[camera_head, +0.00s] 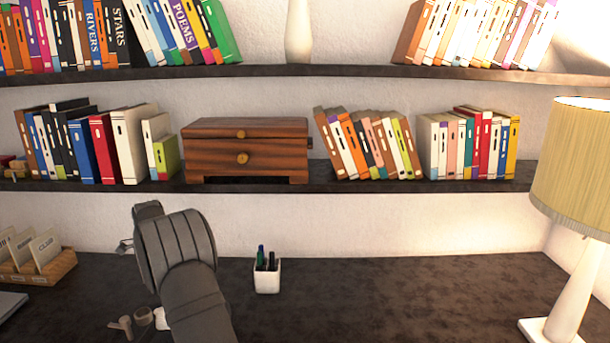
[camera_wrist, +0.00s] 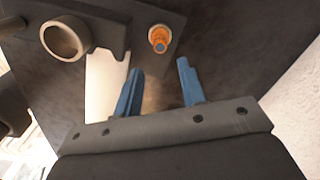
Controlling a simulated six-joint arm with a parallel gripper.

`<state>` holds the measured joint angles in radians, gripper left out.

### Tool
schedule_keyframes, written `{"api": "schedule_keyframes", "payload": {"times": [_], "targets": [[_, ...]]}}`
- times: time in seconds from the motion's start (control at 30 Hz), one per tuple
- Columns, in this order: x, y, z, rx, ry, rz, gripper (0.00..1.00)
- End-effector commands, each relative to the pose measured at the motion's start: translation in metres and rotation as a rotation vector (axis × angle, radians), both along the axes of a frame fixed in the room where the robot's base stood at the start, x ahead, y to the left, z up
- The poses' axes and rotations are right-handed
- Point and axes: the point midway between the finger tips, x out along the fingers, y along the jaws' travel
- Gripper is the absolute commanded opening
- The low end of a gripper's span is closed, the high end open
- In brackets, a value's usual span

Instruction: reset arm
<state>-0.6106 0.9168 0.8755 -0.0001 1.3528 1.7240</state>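My gripper (camera_wrist: 158,67) shows in the wrist view as two blue fingers standing well apart, with nothing visibly held between them. In the head view my dark grey arm rises from the bottom over the desk (camera_head: 400,300), left of centre. It hides most of the gripper there.
A white pen cup (camera_head: 267,278) stands just right of my arm. Small items (camera_head: 125,325) lie left of it. A lamp (camera_head: 575,275) stands at right, a card box (camera_head: 40,265) at left. Above, a shelf (camera_head: 330,187) bears books and a wooden box (camera_head: 247,150). The desk's centre right is clear.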

Motion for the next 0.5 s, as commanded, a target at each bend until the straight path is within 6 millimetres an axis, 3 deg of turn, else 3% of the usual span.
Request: {"api": "schedule_keyframes", "payload": {"times": [0.43, 0.5], "targets": [[0.000, 0.000, -0.090, 0.000, -0.001, 0.000, 0.37], [0.001, 0.001, -0.072, 0.005, -0.008, 0.000, 0.37]]}}
